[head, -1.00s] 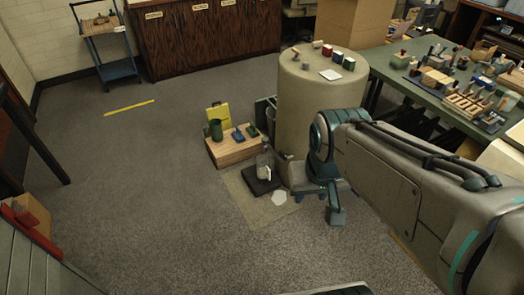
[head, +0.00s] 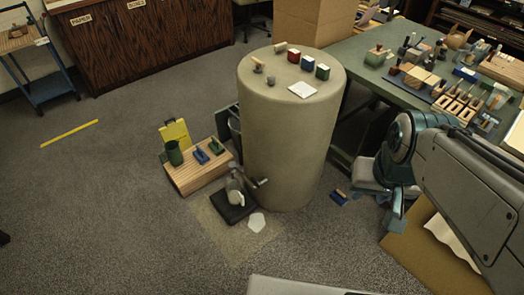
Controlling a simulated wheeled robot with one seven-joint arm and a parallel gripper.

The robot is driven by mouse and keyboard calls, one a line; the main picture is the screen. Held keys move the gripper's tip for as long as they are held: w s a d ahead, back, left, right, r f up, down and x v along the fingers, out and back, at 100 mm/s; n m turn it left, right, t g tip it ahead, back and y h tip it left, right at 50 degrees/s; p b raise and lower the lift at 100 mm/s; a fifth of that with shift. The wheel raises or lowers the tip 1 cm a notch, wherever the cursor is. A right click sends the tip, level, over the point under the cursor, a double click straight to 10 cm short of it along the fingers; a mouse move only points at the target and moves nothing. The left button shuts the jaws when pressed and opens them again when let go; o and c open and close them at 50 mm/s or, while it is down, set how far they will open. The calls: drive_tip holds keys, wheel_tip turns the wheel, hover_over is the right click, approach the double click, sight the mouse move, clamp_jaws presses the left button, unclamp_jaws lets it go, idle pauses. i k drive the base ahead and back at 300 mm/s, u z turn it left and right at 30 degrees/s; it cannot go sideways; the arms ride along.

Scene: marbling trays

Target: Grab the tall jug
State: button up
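A grey, see-through-looking jug (head: 236,190) with a pale front stands upright on a dark square slab (head: 233,207) on the floor, just left of the big round drum. It looks like the tall jug. A dark green cup-like vessel (head: 174,153) stands on a low wooden block behind it to the left. My gripper (head: 393,212) hangs at the right, beyond the drum and well apart from the jug. Its fingers are small and seen from behind, so I cannot tell its opening. Nothing is seen held.
The large drum (head: 290,140) bears small coloured boxes and a white card. The wooden block (head: 190,182) also carries two blue and green tools. A white hexagonal piece (head: 256,222) and a small blue item (head: 339,198) lie on the floor. A green table (head: 365,65) stands right. Floor at left is open.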

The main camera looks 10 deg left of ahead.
sight(235, 196)
drive_tip(key=i, duration=0.8)
drive_tip(key=u, duration=0.9)
drive_tip(key=i, duration=0.7)
drive_tip(key=u, duration=0.75)
